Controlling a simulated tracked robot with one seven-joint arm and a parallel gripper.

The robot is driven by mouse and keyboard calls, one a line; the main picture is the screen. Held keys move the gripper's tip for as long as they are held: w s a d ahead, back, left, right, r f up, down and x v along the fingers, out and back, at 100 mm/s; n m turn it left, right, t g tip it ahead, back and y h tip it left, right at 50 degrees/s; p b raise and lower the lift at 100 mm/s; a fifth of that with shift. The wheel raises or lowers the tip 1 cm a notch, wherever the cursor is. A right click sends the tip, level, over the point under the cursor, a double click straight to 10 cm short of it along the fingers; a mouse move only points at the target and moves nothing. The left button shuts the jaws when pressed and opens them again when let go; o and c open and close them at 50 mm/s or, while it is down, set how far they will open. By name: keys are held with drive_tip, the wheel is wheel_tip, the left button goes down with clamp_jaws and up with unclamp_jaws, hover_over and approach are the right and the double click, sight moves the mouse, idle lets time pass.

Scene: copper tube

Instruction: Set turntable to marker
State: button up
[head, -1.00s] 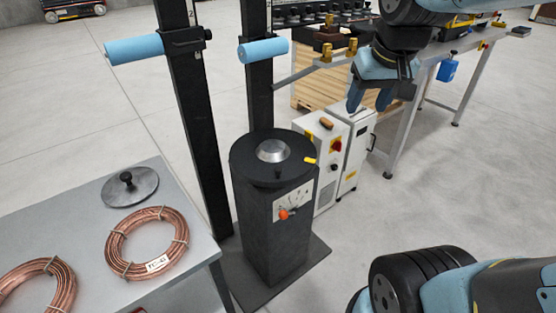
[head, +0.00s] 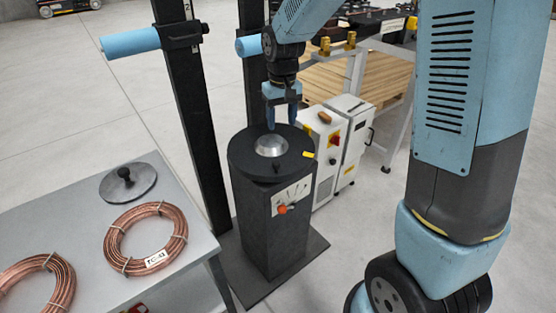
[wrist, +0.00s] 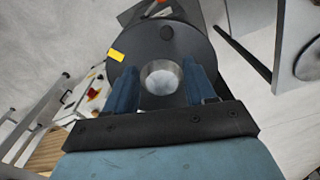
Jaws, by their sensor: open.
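The turntable is a dark round disc (head: 240,158) on top of a black pedestal (head: 272,230), with a silver metal hub at its middle (head: 271,146). A yellow tab (head: 308,154) sits at the right rim, and a small dark peg (head: 277,168) stands near the front edge. In the wrist view, the disc (wrist: 140,42) shows the yellow tab (wrist: 116,55) at its left rim and the dark peg (wrist: 167,32) beyond the hub. My gripper (head: 281,122) is open and empty, pointing down above the disc's far side. In the wrist view, its fingers (wrist: 160,82) appear either side of the hub.
A pedestal panel carries an orange knob (head: 282,209). Black posts with blue rollers (head: 140,48) stand behind and left. A grey table (head: 190,235) holds copper coils (head: 145,240) and a knobbed disc (head: 128,183). White cabinets (head: 325,150) stand close on the right.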

sight(277, 162)
drive_tip(key=f, duration=0.5)
drive_tip(key=a+f, duration=0.1)
drive_tip(key=f, duration=1)
drive_tip(key=shift+w+a, duration=0.25)
drive_tip(key=shift+w, duration=0.15)
clamp_jaws()
drive_tip(key=shift+d, duration=0.1)
